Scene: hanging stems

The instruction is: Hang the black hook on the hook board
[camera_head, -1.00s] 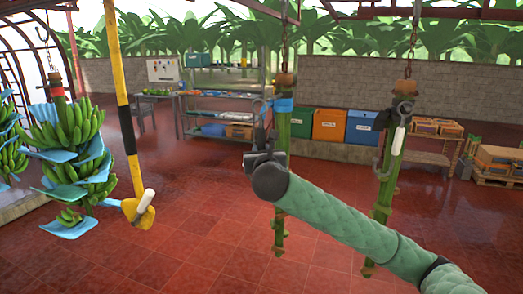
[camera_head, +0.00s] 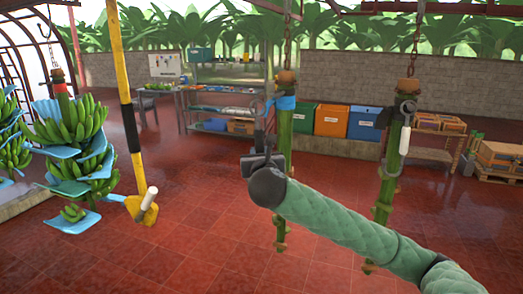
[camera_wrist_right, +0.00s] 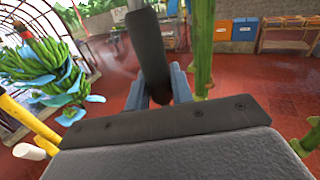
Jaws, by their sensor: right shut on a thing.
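My right gripper (camera_head: 262,158) is in the middle of the head view, in front of a hanging green stem (camera_head: 285,150) with a blue band. The right wrist view shows its blue-grey fingers closed on a long black piece (camera_wrist_right: 149,55), which I take to be the black hook. In the head view this dark piece (camera_head: 269,122) stands up from the jaws and partly overlaps the stem; its hook shape is hard to make out. A small white board with coloured marks (camera_head: 165,67) at the far wall may be the hook board. My left gripper is not in view.
A shelf table (camera_head: 235,100) and bins (camera_head: 331,120) stand behind. The red floor between is open.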

